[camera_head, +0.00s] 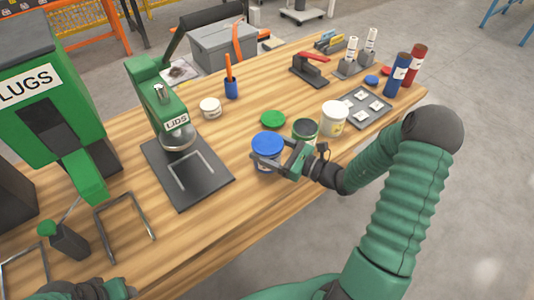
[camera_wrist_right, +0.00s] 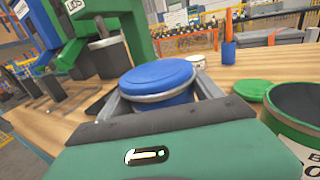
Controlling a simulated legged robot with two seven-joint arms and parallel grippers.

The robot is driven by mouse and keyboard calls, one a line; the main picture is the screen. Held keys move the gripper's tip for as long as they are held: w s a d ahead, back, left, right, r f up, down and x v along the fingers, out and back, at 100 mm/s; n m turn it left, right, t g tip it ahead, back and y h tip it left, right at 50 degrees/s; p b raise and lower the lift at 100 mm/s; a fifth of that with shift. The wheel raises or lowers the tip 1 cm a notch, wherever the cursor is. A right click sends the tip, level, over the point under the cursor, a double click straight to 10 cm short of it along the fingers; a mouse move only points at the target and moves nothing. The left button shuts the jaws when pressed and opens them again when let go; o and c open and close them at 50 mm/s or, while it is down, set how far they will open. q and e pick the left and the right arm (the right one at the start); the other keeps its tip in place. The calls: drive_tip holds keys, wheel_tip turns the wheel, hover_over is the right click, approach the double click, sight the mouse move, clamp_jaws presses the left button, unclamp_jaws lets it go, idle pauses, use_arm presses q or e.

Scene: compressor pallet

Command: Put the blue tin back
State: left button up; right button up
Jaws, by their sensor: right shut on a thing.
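The blue tin (camera_head: 268,145) with its blue lid on is at the front middle of the bench, left of an open green tin (camera_head: 304,131). My right gripper (camera_head: 270,164) is shut on the blue tin, one finger on each side of its body. In the right wrist view the blue tin (camera_wrist_right: 160,80) sits between the fingers, lid up. Its lower part is hidden, so I cannot tell whether it touches the bench. Part of my left gripper (camera_head: 85,289) shows at the bottom left edge; its fingers cannot be made out.
A white tin (camera_head: 334,120) and a loose green lid (camera_head: 273,119) are close by. A grey tray (camera_head: 364,107) lies to the right, near blue (camera_head: 398,75) and red (camera_head: 414,66) cylinders. The green LIDS press (camera_head: 158,95) stands left. Bare bench lies in front of it.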

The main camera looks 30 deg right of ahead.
drive_tip(key=shift+w+d+f, duration=0.2)
drive_tip(key=shift+w, duration=0.05)
drive_tip(key=f, duration=0.1)
drive_tip(key=f+b, duration=0.1)
drive_tip(key=f, duration=0.1)
drive_tip(key=shift+d+f, duration=0.2)
drive_tip(key=shift+d, duration=0.15)
drive_tip(key=shift+s+a, duration=0.1)
drive_tip(key=shift+a, duration=0.1)
drive_tip(key=o, duration=2.1)
drive_tip(key=shift+r, duration=0.1)
